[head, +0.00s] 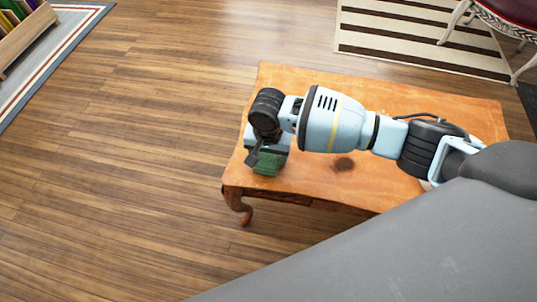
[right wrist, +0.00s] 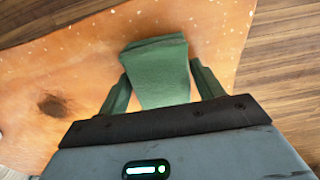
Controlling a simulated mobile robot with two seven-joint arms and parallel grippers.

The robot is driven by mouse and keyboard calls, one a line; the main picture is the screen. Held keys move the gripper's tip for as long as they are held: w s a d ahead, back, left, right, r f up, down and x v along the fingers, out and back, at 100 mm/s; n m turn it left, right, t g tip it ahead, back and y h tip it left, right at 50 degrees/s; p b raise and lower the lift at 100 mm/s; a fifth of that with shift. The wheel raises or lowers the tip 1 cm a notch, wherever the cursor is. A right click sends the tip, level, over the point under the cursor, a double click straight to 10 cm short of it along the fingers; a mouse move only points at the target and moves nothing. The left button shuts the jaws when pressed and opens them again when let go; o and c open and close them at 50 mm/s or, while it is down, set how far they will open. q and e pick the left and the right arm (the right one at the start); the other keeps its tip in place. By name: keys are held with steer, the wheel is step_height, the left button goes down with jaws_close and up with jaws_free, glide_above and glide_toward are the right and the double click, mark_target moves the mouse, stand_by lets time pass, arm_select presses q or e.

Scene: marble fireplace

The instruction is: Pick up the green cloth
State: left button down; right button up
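The green cloth (right wrist: 158,72) lies folded on the orange-brown wooden table (head: 330,180), near its left end. In the right wrist view it is a small, slightly tapering block between the two fingers of my right gripper (right wrist: 160,71). The fingers stand apart, one on each side of the cloth, and do not look closed on it. In the head view my right gripper (head: 266,158) points down over the table's left edge, with green showing at its lower end; most of the cloth is hidden there. My left gripper is not in view.
A dark round mark (head: 344,164) is on the tabletop. Wooden floor (head: 130,160) is open to the left. A striped rug (head: 420,40) and a chair (head: 500,25) are at the top right. A bookshelf (head: 25,35) stands on a rug at the top left.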

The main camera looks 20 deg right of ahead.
steer(key=c, duration=0.6)
steer(key=shift+r, duration=0.1)
